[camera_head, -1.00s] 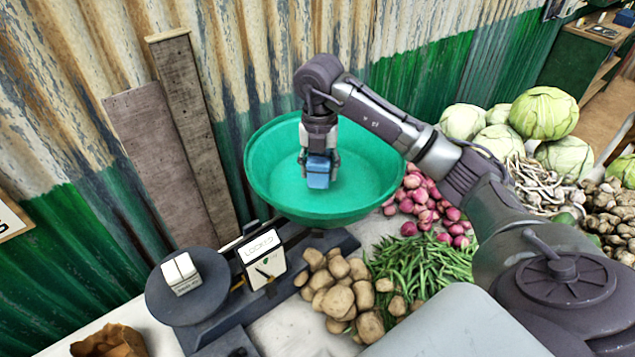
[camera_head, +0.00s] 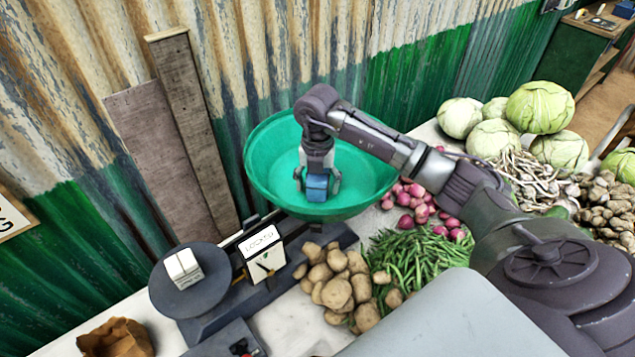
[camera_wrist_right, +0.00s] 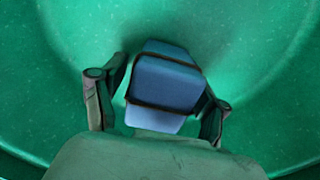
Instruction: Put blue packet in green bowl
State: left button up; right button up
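The blue packet (camera_head: 317,187) is inside the green bowl (camera_head: 262,165), low down near its bottom. It also shows in the right wrist view (camera_wrist_right: 167,82), slightly tilted, with dark bands across it. My right gripper (camera_head: 317,184) points down into the bowl with its fingers spread on either side of the packet. In the right wrist view the right gripper (camera_wrist_right: 160,108) shows a gap between its left finger and the packet; the right finger is very close to the packet. The packet's underside is hidden. My left gripper is not in view.
The bowl sits on the balance scale (camera_head: 205,327), whose dark plate (camera_head: 218,293) at left carries white weights (camera_head: 183,268). Potatoes (camera_head: 337,292), green beans (camera_head: 420,258) and red onions (camera_head: 404,199) lie close in front and to the right. A corrugated wall stands behind.

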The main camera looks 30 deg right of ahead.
jog(key=shift+r, duration=0.2)
jog(key=shift+r, duration=0.35)
notch_tip(320, 180, up, 10)
jog(key=b, duration=0.2)
jog(key=shift+f+b, duration=0.1)
jog(key=shift+b, duration=0.3)
jog(key=shift+r, duration=0.65)
jog(key=shift+f, duration=0.1)
